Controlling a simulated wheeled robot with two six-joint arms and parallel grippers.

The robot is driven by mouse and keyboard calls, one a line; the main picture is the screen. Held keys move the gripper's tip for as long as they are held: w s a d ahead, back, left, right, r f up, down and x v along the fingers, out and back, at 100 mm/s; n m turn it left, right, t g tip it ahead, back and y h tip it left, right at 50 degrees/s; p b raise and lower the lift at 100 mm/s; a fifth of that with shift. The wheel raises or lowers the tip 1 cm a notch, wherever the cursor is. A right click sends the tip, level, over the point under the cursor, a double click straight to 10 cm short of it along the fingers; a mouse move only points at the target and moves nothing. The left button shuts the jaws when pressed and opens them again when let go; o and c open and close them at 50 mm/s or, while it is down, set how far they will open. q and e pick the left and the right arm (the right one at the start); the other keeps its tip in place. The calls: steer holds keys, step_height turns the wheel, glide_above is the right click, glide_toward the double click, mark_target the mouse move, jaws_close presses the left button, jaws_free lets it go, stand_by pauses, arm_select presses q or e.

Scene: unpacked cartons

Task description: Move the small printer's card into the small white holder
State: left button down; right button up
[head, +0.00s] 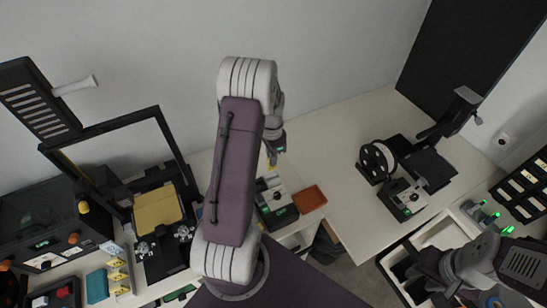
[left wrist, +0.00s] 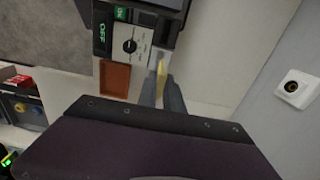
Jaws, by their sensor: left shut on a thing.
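My left gripper (head: 271,158) is shut on a thin yellow piece (head: 269,163) that looks like a card. In the left wrist view the fingers (left wrist: 162,88) pinch this yellow piece (left wrist: 161,74), with its tip in front of a grey-white device panel (left wrist: 138,40). I cannot tell whether it touches the panel. The small printer (head: 428,168) stands at the right with a filament spool (head: 377,160) and a control box (head: 408,203). I cannot clearly pick out the small white holder. My right gripper (head: 437,287) is low at the right; its fingers are unclear.
An orange tray (head: 308,199) lies beside a device with a green display (head: 284,213). A large framed printer with a tan bed (head: 157,209) stands at the left, with yellow cards (head: 118,263) in front. A white bin (head: 447,233) is at the right.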

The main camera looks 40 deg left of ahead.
mark_target(272, 169)
arm_select(q)
steer(key=shift+s+f+b, duration=0.1)
steer(key=shift+f+b, duration=0.25)
steer(key=shift+f, duration=0.25)
steer(key=f+b, duration=0.2)
steer(key=f, duration=0.1)
steer(key=shift+w, duration=0.2)
steer(key=shift+r, duration=0.25)
steer(key=shift+s, duration=0.15)
steer(key=shift+a, duration=0.1)
steer(key=shift+f, duration=0.15)
